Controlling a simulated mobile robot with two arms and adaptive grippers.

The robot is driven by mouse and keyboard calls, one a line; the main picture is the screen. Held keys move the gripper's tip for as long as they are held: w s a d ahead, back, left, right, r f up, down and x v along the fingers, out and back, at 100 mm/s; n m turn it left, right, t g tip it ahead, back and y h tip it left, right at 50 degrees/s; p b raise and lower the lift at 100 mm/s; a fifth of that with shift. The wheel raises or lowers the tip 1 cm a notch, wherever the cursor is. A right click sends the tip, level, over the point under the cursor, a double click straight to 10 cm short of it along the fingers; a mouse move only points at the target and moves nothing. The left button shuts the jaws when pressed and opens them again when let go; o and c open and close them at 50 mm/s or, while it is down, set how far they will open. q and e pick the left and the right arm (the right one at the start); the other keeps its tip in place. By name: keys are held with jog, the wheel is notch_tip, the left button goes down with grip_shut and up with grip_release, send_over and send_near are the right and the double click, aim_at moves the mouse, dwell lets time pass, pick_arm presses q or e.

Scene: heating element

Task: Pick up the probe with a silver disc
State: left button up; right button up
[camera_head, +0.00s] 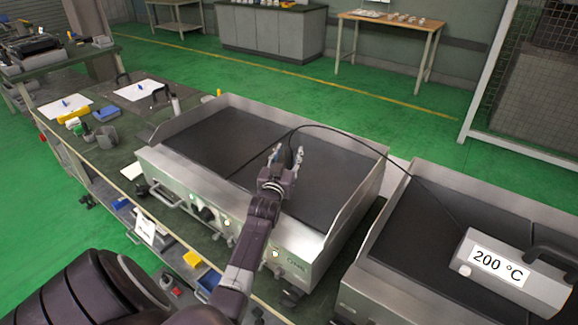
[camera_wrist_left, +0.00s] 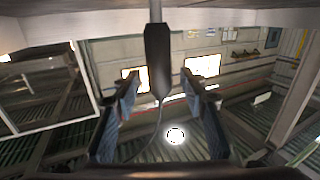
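The probe's dark handle (camera_wrist_left: 158,60) shows in the left wrist view, with a thin silver rod at its top and a cable trailing from its bottom end. Its silver disc is not visible. My left gripper (camera_wrist_left: 158,88) is open, with one finger on each side of the handle and a gap on both sides. In the head view my left gripper (camera_head: 287,153) is over the middle griddle, and the probe is mostly hidden there by the fingers. My right gripper is not in view.
The griddle (camera_head: 230,135) has raised metal side walls. A black cable (camera_head: 375,155) runs right to a meter box (camera_head: 515,270) reading 200 °C on a second griddle. The bench at left holds papers (camera_head: 137,90), a blue block (camera_head: 106,114) and small tools.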

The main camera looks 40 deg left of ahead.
pick_arm(q)
jog(key=shift+w+a, duration=0.15)
jog(key=shift+w, duration=0.1)
jog(key=shift+c, duration=0.4)
grip_shut()
jog(key=shift+r, duration=0.1)
